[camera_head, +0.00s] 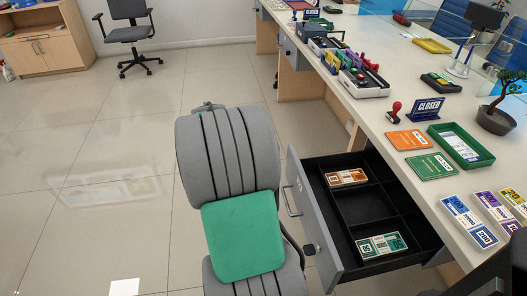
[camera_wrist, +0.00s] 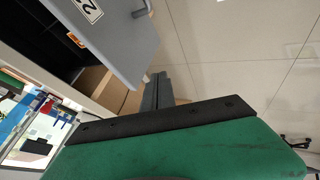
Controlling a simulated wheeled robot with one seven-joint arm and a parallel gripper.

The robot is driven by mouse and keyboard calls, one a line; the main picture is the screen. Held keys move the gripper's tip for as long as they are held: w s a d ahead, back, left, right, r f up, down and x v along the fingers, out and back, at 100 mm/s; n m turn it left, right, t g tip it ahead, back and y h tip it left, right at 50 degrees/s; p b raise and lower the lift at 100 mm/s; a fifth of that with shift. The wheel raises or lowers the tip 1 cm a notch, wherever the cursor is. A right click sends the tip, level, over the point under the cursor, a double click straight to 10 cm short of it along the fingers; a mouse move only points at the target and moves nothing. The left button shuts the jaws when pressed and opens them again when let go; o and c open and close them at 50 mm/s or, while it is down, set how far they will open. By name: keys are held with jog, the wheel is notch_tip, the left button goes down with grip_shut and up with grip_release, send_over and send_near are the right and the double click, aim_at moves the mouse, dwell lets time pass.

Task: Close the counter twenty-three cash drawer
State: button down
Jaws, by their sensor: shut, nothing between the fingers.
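The cash drawer (camera_head: 318,232) is pulled out from under the counter, with its grey front facing left. Its black tray holds an orange-brown note bundle (camera_head: 346,177) and a green one (camera_head: 382,245); other compartments look empty. The drawer front (camera_wrist: 125,45) fills the upper left of the wrist view, with a handle (camera_wrist: 141,10) and a partly cut-off label starting with 2. My gripper (camera_wrist: 158,78) shows there as grey fingers shut together, empty, beside the lower end of the drawer front. Contact cannot be told. The fingers are not visible in the head view.
The counter top (camera_head: 375,113) carries trays, note stacks, a CLOSED sign (camera_head: 426,108) and a small potted tree (camera_head: 495,118). The tiled floor farther left is clear.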

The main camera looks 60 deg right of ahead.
jog(key=s+d+f, duration=0.3)
jog(key=d, duration=0.2)
jog(key=shift+b, duration=0.4)
jog(key=shift+d, duration=0.1)
